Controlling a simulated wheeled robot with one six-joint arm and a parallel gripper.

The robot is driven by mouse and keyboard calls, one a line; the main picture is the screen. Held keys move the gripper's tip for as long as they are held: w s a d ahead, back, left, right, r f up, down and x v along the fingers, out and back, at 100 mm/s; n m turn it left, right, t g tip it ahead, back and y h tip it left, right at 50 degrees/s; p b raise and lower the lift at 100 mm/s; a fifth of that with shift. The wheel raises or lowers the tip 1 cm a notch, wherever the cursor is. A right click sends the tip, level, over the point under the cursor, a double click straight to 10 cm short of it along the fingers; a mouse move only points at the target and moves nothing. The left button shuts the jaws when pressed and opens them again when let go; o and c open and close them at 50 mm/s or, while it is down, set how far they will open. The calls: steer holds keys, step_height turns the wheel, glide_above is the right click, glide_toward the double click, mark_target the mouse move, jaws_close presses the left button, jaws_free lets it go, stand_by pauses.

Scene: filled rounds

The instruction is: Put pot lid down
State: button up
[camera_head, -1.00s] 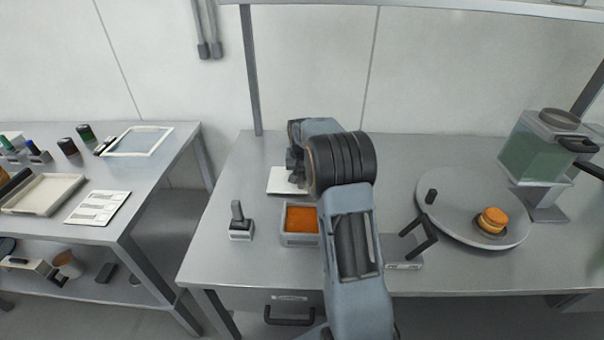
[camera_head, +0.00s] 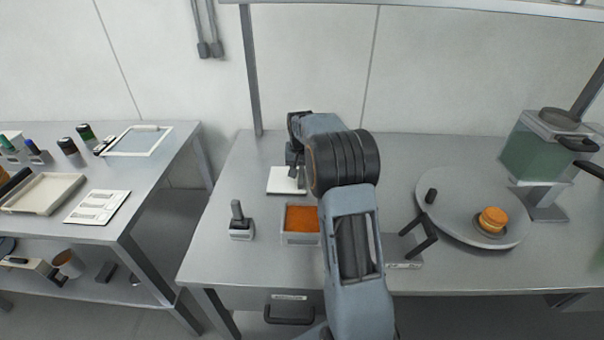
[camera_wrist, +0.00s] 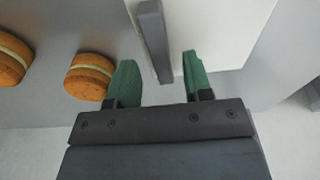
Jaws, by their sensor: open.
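A white square lid (camera_head: 283,187) with a grey bar handle appears to lie flat on the worktop, left of my arm in the head view. In the wrist view the white lid (camera_wrist: 225,25) fills the upper right, and its grey bar handle (camera_wrist: 153,38) reaches down towards the gap between my fingers. My gripper (camera_wrist: 157,68) is open, with its green-tipped fingers apart on either side of the handle's end. In the head view my gripper (camera_head: 294,155) is over the lid, its fingertips partly hidden by the arm.
An orange-filled tray (camera_head: 301,219) and a dark-handled stamp (camera_head: 240,222) stand in front of the lid. A round grey platter (camera_head: 455,195) holds an orange round (camera_head: 491,220). Two orange sandwich rounds (camera_wrist: 88,76) lie left of my gripper. A green-filled dispenser (camera_head: 533,155) stands far right.

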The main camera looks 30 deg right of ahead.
step_height(320, 180, up, 9)
steer(key=s, duration=0.1)
steer(key=s+a+r+n, duration=0.2)
steer(key=s+a+r, duration=0.2)
steer(key=s+a, duration=0.2)
steer(key=s+a+f+n+t, duration=0.1)
steer(key=s+a+f, duration=0.1)
steer(key=s, duration=0.5)
steer(key=s+a+f+n, duration=0.1)
steer(key=s+a, duration=0.3)
steer(key=s, duration=0.2)
steer(key=s+a+f+n+t, duration=0.1)
steer(key=s+a+f+n, duration=0.1)
steer(key=s+a, duration=0.2)
steer(key=s, duration=0.3)
steer(key=shift+s+f+t+y, duration=0.3)
steer(key=shift+f, duration=0.05)
